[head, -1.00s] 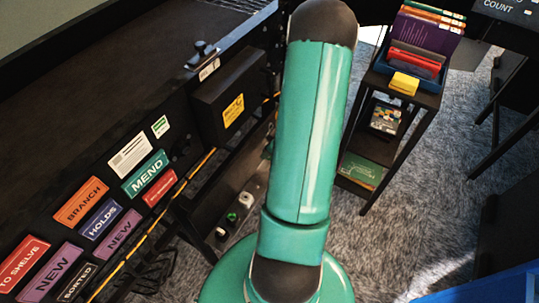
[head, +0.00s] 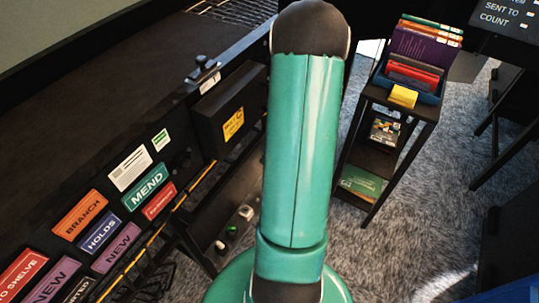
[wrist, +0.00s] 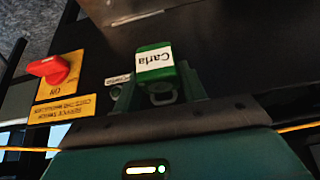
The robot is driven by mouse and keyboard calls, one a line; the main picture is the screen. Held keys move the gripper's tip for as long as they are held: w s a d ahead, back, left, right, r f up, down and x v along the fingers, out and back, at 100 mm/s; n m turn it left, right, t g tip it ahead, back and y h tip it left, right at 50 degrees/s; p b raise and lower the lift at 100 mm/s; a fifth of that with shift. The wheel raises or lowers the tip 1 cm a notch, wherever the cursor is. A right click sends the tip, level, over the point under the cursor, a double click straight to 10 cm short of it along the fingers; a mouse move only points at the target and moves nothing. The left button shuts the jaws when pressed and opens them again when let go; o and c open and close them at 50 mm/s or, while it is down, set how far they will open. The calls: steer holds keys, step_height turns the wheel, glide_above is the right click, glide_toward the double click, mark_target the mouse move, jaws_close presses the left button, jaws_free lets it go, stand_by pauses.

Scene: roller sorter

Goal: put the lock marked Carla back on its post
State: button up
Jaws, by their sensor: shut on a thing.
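The green lock (wrist: 154,60) carries a white label reading Carla, upside down in the wrist view. My gripper (wrist: 158,86) is shut on it; the dark fingers sit around its lower part, and a grey loop (wrist: 162,97) shows between them. The lock is close to a dark panel, and I cannot tell whether it touches it. A small white label (wrist: 118,79) with a grey round fitting below it is just left of the lock; its text is too small to read, and I cannot tell if this is the post. In the head view my arm hides the gripper and lock.
A red rotary switch (wrist: 48,68) on a yellow plate is left of the gripper. The head view shows a dark box (head: 228,112) on the sorter's side, coloured signs such as MEND (head: 147,187), and a small shelf stand (head: 425,108) at right. Carpet between is clear.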

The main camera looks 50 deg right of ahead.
glide_above(257, 198)
step_height(257, 198, down, 7)
steer(key=shift+f, duration=2)
steer(key=shift+f, duration=1.05)
steer(key=shift+f, duration=0.35)
steer(key=shift+f, duration=0.4)
steer(key=o, duration=1.2)
steer(key=shift+c, duration=0.2)
